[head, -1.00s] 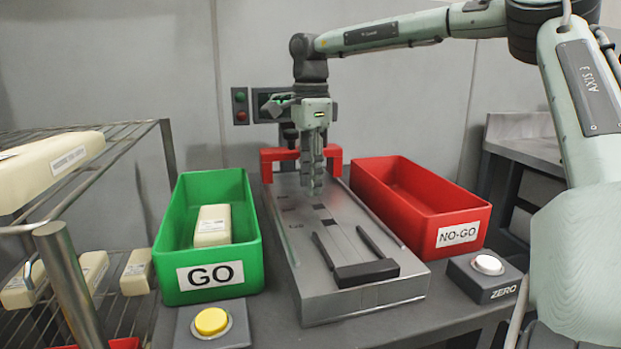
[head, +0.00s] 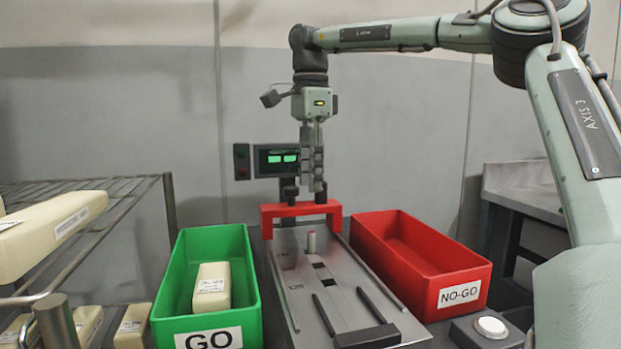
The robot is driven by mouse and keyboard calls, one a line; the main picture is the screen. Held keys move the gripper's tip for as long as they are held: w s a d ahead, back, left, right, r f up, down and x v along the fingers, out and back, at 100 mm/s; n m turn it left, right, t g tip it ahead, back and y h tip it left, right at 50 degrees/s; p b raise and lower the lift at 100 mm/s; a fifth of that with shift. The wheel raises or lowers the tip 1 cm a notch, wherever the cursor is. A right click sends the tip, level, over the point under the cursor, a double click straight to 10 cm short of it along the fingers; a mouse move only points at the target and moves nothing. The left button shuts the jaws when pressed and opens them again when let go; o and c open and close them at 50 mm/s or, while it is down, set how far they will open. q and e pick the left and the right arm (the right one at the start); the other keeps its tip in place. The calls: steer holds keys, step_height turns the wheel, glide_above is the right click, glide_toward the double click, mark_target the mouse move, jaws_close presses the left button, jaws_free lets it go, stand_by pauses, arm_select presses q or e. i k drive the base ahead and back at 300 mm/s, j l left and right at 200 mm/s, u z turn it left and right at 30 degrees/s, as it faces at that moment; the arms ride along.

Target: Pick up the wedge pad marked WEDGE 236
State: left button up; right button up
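Several cream wedge pads with white labels are in view; I cannot read 236 on any of them. One pad (head: 212,288) lies in the green GO bin (head: 165,300). A large one (head: 50,232) lies on the upper rack shelf at the left. Others (head: 132,326) are on the lower rack, partly cut off by the bottom edge. My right gripper (head: 318,190) points down above the red bridge of the metal gauge fixture. Its fingers look close together from this side, with no pad visible between them. My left gripper is out of view.
The gauge fixture (head: 345,270) with its red bridge (head: 268,222) and a small upright pin (head: 311,241) stands between the green bin and the empty red NO-GO bin (head: 468,272). A green-lit display (head: 283,158) is behind. The ZERO button (head: 491,327) is at front right.

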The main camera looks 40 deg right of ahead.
mark_target(28, 235)
steer(key=k+l, duration=0.2)
steer(key=k, duration=0.3)
steer(key=k+l, duration=0.25)
steer(key=k, duration=0.2)
steer(key=k+l, duration=0.2)
steer(key=k, duration=0.3)
